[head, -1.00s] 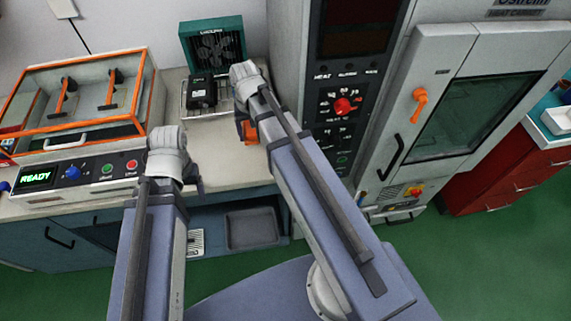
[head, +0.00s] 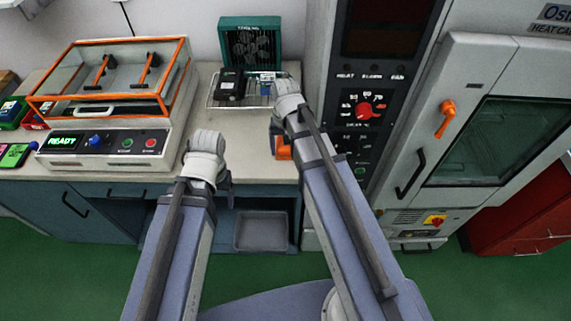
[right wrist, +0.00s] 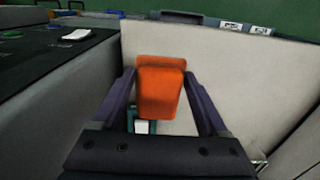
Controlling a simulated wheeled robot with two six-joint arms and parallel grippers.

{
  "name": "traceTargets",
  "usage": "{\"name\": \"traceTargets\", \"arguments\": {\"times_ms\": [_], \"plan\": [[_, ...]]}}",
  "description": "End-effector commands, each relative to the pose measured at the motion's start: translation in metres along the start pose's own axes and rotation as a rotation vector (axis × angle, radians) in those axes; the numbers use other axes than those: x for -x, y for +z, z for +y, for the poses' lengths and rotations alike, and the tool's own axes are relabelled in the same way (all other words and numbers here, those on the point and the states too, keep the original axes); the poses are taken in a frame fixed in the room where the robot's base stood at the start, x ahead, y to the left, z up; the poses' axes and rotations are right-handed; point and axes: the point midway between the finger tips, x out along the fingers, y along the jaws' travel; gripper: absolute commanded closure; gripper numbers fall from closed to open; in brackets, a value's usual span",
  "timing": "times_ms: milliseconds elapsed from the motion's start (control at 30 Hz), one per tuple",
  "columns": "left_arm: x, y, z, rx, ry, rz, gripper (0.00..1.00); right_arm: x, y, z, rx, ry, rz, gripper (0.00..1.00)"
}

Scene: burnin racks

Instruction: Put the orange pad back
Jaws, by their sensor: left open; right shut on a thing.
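The orange pad (right wrist: 160,86) is between the fingers of my right gripper (right wrist: 160,100) in the right wrist view. In the head view the pad (head: 284,151) shows partly below my right wrist, in front of the bench's right end; the arm hides some of it. My right gripper (head: 278,146) is shut on it. My left gripper (head: 223,182) is open and appears empty, low in front of the bench edge; its fingertips are mostly hidden by the arm.
The bench (head: 240,140) carries an orange-framed clear-lidded machine (head: 100,110), a green fan unit (head: 250,42) and a wire rack with a black box (head: 231,84). A tall grey heat cabinet (head: 480,100) stands close on the right. A grey tray (head: 262,231) sits below the bench.

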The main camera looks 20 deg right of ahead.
Motion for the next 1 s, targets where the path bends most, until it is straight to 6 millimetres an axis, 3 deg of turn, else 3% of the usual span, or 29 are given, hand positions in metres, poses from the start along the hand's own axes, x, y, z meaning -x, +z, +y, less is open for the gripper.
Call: {"name": "traceTargets", "arguments": {"times_ms": [33, 333, 600, 1000], "plan": [[-0.012, -0.001, 0.001, 0.000, 0.000, 0.000, 0.25, -0.012, 0.000, 0.000, 0.000, 0.000, 0.000, 0.68], [-0.017, -0.001, 0.002, 0.000, 0.000, 0.000, 0.25, -0.017, 0.000, 0.000, 0.000, 0.000, 0.000, 0.68], [-0.049, -0.003, 0.005, 0.000, 0.000, 0.000, 0.25, -0.049, 0.000, 0.000, 0.000, 0.000, 0.000, 0.68], [-0.051, -0.003, 0.005, 0.000, 0.000, 0.000, 0.25, -0.051, 0.000, 0.000, 0.000, 0.000, 0.000, 0.68]]}}
